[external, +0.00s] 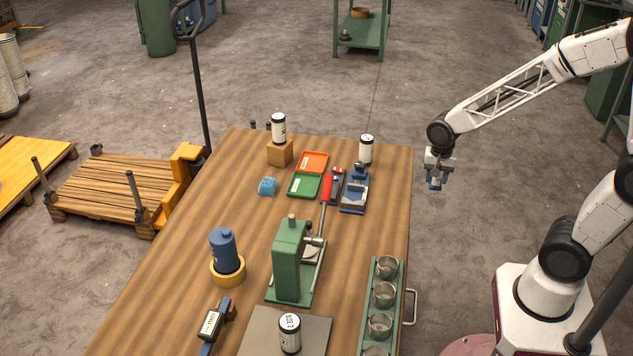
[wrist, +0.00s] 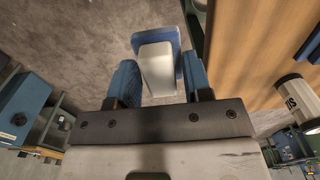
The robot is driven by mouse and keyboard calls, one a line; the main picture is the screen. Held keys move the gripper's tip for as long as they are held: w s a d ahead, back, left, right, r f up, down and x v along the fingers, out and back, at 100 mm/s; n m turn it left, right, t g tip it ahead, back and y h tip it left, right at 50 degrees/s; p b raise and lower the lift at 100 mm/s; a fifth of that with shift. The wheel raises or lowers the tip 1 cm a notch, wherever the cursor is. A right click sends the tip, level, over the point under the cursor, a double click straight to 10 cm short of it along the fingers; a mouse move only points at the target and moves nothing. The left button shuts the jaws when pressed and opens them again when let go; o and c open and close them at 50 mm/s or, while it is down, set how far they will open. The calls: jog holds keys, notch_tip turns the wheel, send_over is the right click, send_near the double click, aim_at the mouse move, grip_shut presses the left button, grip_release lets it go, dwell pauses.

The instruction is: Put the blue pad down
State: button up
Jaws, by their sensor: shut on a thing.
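The blue pad (wrist: 150,40) is a blue slab with a pale grey block-shaped grip (wrist: 158,70). In the wrist view the grip stands between the two blue fingers of my gripper (wrist: 160,83), with the slab beyond it. My gripper is shut on it. In the external view my gripper (external: 436,182) hangs pointing down off the right side of the wooden table (external: 200,260). It appears over the floor, clear of the table edge. The pad is small and hard to separate from the fingers there.
A blue lumpy item (external: 267,187) lies beside green (external: 304,185) and orange (external: 313,162) trays. A green press (external: 290,260) stands mid-table. A green rack of cups (external: 383,295) lines the right edge. A white canister (external: 366,149) stands at the far right corner.

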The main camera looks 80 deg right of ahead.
dwell(0.4)
jog(key=w+a, duration=0.2)
jog(key=w, duration=0.3)
jog(key=w+a, duration=0.2)
jog(key=w, duration=0.3)
jog(key=w+a, duration=0.3)
jog(key=w, duration=0.2)
jog(key=shift+w+r, duration=0.1)
jog(key=shift+r, duration=0.2)
jog(key=w+a, duration=1)
jog(key=w, duration=0.1)
jog(key=shift+w+a+f, duration=0.15)
jog(key=shift+a+f, duration=0.05)
jog(key=shift+a, duration=0.2)
send_over(296, 214)
jog(key=shift+f, duration=0.75)
jog(key=shift+f, duration=1.75)
jog(key=shift+f, duration=0.1)
